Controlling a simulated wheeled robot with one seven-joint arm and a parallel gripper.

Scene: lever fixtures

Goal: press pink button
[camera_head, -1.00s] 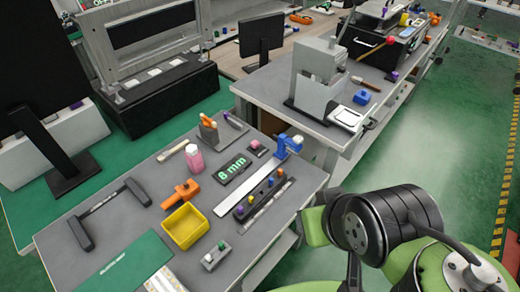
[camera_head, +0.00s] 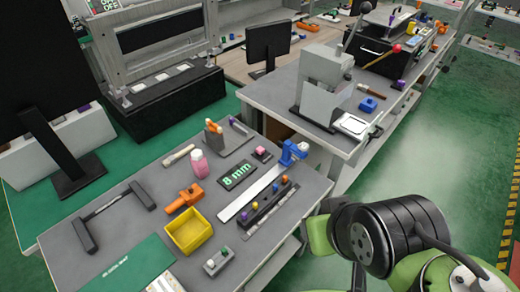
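A small dark block with a pink top (camera_head: 262,154), which looks like the pink button, sits on the near grey workbench (camera_head: 140,180), between the "8 mm" plate and the blue clamp. It is small in the picture, so whether its top is pressed cannot be told. My arm shows at the lower right, beyond the bench's right edge and well apart from the block. My gripper is not in view.
Near the block are a pink bottle (camera_head: 199,163), an "8 mm" plate (camera_head: 238,175), a blue clamp (camera_head: 291,153) on a long ruler, and a row of coloured knobs (camera_head: 266,205). A yellow bin (camera_head: 188,231) stands nearer. Green floor at right is open.

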